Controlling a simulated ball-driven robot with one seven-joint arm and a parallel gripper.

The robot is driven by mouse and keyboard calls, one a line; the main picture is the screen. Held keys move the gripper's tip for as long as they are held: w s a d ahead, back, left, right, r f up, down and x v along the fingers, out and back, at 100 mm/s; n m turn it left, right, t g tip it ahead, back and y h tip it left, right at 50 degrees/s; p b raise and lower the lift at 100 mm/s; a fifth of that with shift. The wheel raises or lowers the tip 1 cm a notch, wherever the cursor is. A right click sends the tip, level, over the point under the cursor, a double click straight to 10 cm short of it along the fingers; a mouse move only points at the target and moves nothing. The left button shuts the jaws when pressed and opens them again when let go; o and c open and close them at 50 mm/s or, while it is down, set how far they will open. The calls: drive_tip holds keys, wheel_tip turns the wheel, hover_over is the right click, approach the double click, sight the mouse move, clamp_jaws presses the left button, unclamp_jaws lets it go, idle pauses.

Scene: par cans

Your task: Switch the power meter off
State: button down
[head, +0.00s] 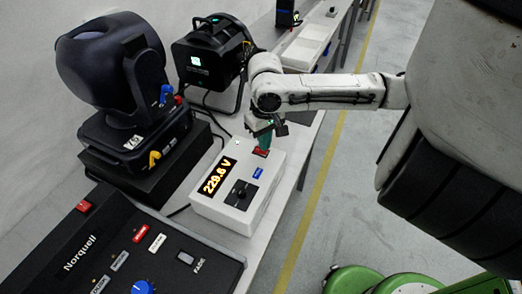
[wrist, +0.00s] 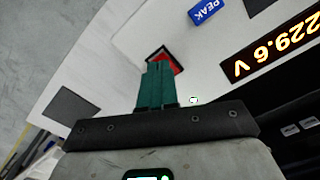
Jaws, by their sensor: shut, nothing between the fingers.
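The power meter (head: 228,214) is a white box on the bench in the head view, and its lit display (head: 219,176) reads 229.6 V. The display also shows at the right of the wrist view (wrist: 278,46). A red switch (wrist: 172,59) in a dark frame lies on the meter's top. My gripper (head: 264,146) is shut and empty, with its teal fingers pointing down at the meter. In the wrist view the fingertips (wrist: 158,64) overlap the red switch and hide part of it. I cannot tell whether they touch it.
A blue PEAK label (wrist: 209,11) and a dark knob (head: 241,194) are on the meter. A black Norquell console (head: 118,240) stands in front of it. A moving-head lamp (head: 105,75) and a black par can (head: 208,55) stand left and behind. The floor to the right is clear.

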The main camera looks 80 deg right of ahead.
drive_tip(key=shift+f+b, duration=0.45)
drive_tip(key=shift+f, duration=0.3)
idle(0.3)
drive_tip(key=shift+r, duration=0.15)
wheel_tip(320, 180, up, 7)
drive_tip(key=p, duration=0.7)
drive_tip(key=shift+s, duration=0.1)
idle(0.6)
